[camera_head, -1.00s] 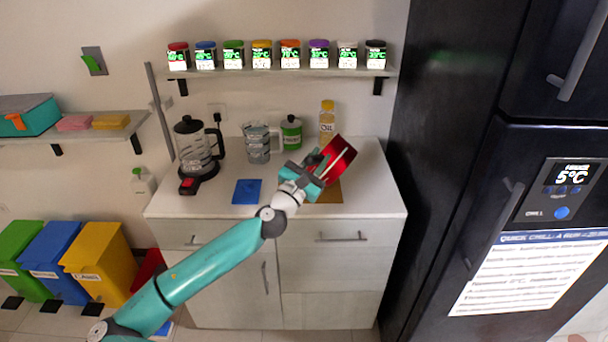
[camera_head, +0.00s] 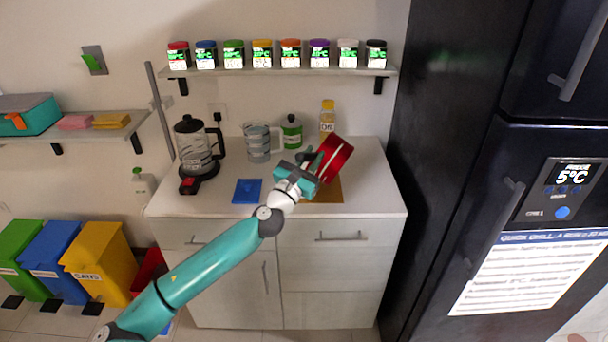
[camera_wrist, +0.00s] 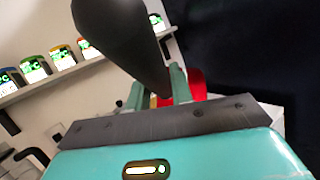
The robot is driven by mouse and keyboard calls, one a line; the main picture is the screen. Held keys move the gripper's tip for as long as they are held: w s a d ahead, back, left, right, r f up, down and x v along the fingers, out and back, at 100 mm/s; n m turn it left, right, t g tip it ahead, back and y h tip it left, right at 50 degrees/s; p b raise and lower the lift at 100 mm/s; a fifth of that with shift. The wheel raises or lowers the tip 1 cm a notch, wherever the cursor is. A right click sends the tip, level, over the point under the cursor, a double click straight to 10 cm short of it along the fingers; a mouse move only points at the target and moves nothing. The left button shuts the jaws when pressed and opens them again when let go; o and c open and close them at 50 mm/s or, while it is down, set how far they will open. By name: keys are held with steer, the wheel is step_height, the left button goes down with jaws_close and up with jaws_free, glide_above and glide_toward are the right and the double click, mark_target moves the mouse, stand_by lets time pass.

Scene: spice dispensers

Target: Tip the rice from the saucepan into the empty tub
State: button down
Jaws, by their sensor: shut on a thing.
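The red saucepan (camera_head: 336,158) is tilted on its side above the right part of the counter. My gripper (camera_head: 310,168) is shut on its dark handle, just left of the pan. In the wrist view the black handle (camera_wrist: 122,38) rises between the fingers of my gripper (camera_wrist: 158,92), and a piece of the red saucepan (camera_wrist: 196,84) shows behind them. The inside of the pan and any rice cannot be made out. I cannot pick out an empty tub; the arm and pan cover part of the counter.
A tan board (camera_head: 328,194) lies under the pan and a blue mat (camera_head: 248,191) lies left of it. The dark fridge (camera_head: 450,130) is close on the right.

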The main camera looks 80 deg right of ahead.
steer(key=shift+w+d+r+n+t+h, duration=0.2)
steer(key=shift+w+r+n+t+h, duration=0.15)
steer(key=shift+w+n, duration=0.5)
steer(key=w+n, duration=0.1)
steer(key=w+n+t, duration=0.1)
steer(key=w+d+n+p, duration=0.1)
steer(key=shift+w+r, duration=0.1)
steer(key=shift+r, duration=0.3)
stand_by(0.7)
steer(key=shift+w, duration=0.1)
steer(key=shift+w+d+n+t, duration=0.1)
steer(key=shift+w+n+t, duration=0.25)
steer(key=shift+n, duration=0.3)
steer(key=shift+w+d+r+n+h+p, duration=0.1)
steer(key=shift+w+n+h+p, duration=0.2)
steer(key=shift+w+n, duration=0.2)
steer(key=shift+t, duration=0.4)
